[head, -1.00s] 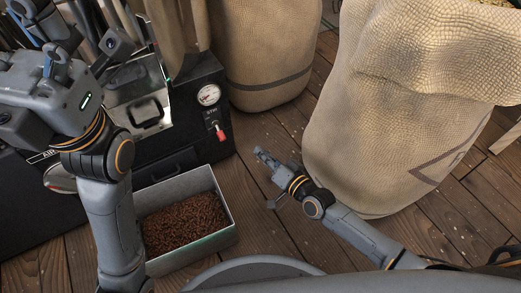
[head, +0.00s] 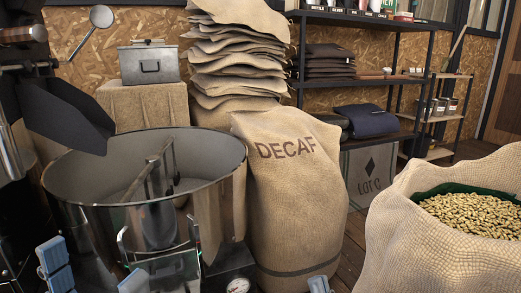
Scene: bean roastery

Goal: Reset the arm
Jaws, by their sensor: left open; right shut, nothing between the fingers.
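My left gripper (head: 93,271) shows only as two blue-grey fingertips at the bottom left of the head view. They are spread apart, in front of the steel drum, with nothing seen between them. My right gripper (head: 319,284) shows only as a small blue-grey tip at the bottom edge, in front of the DECAF sack (head: 295,195). It is shut and empty. The rest of both arms is out of the picture.
A round steel cooling bin (head: 215,210) with a stirrer stands at left. An open sack of pale beans (head: 395,240) stands at right. Some wooden floor shows between the sacks.

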